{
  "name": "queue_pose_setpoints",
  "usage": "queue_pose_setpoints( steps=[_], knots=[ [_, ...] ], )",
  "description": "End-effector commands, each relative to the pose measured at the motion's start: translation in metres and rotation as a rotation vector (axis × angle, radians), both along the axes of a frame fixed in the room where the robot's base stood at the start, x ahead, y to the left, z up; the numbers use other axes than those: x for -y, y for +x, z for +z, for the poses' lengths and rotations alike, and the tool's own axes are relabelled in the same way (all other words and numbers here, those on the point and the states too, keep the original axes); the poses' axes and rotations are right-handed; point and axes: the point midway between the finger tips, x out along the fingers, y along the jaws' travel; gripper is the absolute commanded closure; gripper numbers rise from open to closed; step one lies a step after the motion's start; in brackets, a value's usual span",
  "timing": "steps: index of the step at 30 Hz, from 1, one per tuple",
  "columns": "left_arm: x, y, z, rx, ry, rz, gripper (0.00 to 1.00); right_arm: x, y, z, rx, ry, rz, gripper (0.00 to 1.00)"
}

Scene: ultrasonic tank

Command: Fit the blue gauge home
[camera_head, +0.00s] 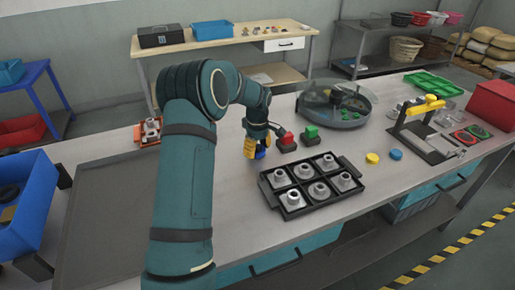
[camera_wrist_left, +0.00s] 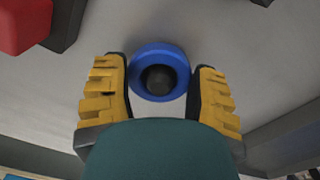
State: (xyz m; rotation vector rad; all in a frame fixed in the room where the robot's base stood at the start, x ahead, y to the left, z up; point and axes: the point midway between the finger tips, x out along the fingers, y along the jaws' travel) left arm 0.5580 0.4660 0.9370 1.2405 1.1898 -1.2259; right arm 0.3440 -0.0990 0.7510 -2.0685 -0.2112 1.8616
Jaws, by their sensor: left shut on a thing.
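My left gripper (camera_head: 255,149) is low over the middle of the table, shut on the blue gauge (camera_head: 261,154). In the head view only a small blue patch of the gauge shows below the yellow fingers. In the left wrist view the blue gauge (camera_wrist_left: 137,78) is a ring with a dark round middle, between the yellow fingertips (camera_wrist_left: 160,88). Whether it touches the tabletop is hard to tell. My right gripper is in neither view.
A red block (camera_head: 286,140) and a green block (camera_head: 311,132) stand just right of the gripper. A black tray (camera_head: 301,208) holds several grey flanged parts. Behind stands a round tank (camera_head: 368,107); a yellow-handled fixture (camera_head: 424,107) is at right.

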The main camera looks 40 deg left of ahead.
Motion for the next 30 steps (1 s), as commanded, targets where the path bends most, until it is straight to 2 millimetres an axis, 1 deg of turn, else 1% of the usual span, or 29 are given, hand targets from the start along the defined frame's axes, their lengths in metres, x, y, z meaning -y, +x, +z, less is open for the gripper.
queue_pose_setpoints(
  steps=[5,6,7,8,16,20,23,30],
  knots=[
    [0.0,0.0,0.0,0.0,0.0,0.0,0.83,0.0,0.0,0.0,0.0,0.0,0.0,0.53],
    [0.0,0.0,0.0,0.0,0.0,0.0,0.23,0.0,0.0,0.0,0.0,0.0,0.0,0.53],
    [0.0,0.0,0.0,0.0,0.0,0.0,0.12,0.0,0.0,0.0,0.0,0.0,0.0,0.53],
    [0.0,0.0,0.0,0.0,0.0,0.0,0.1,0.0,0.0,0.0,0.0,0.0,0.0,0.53],
    [0.0,0.0,0.0,-0.001,0.0,0.0,0.1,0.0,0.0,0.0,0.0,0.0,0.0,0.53],
    [0.0,0.0,0.006,0.001,0.001,0.0,0.1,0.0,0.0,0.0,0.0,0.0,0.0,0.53],
    [-0.001,0.0,0.019,0.003,0.003,0.001,0.1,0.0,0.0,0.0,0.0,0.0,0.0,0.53],
    [0.0,0.0,0.068,0.005,0.002,0.0,0.1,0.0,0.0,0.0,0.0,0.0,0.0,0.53]
  ],
)
